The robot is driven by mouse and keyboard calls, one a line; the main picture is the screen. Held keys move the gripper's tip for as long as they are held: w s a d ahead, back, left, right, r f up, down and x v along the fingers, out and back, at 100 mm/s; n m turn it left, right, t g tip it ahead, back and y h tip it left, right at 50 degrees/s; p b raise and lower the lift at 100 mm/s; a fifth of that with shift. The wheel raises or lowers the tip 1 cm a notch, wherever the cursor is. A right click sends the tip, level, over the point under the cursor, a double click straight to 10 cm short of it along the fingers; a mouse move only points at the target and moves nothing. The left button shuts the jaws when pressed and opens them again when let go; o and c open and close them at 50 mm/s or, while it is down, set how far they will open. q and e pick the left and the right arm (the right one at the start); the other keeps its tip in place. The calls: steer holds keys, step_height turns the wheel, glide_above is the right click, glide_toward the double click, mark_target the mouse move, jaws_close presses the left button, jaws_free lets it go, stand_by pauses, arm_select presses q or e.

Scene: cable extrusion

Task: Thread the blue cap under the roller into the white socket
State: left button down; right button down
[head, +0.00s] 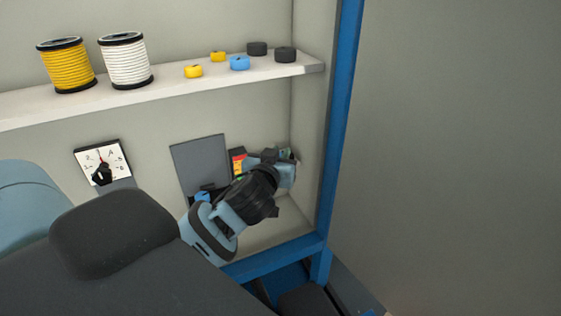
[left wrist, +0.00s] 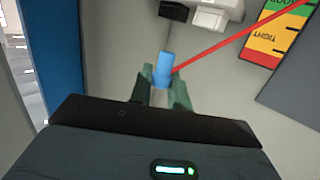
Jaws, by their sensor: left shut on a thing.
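The blue cap (left wrist: 163,68) shows in the left wrist view, between the greenish fingertips of my left gripper (left wrist: 160,88), which is shut on it. A thin red line, seemingly a cable, runs from beside the cap to the upper right. A white part (left wrist: 218,12), perhaps the socket, is beyond the cap at the top. A dark block (left wrist: 173,11) is left of it; I cannot tell whether it is the roller. In the head view my left gripper (head: 284,156) is at the back wall near the right corner, and the cap is not clear there. My right gripper is not in view.
A colour-banded label (left wrist: 272,32) and a grey panel (head: 200,160) are on the wall near the gripper. A dial (head: 101,164) is farther left. A shelf (head: 160,95) above holds spools and small rings. A blue post (head: 341,110) stands close on the right.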

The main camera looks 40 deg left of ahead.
arm_select(q)
steer(key=shift+f, duration=0.15)
steer(key=shift+w+a+f, duration=0.1)
steer(key=shift+w+a, duration=0.5)
steer(key=shift+a, duration=0.55)
steer(key=shift+w+a+f, duration=0.1)
steer(key=shift+w+a, duration=0.5)
steer(key=shift+a, duration=0.6)
steer(key=shift+w+a, duration=0.6)
steer(key=shift+a, duration=0.55)
step_height(320, 180, down, 2)
steer(key=shift+b, duration=0.3)
steer(key=shift+f, duration=0.75)
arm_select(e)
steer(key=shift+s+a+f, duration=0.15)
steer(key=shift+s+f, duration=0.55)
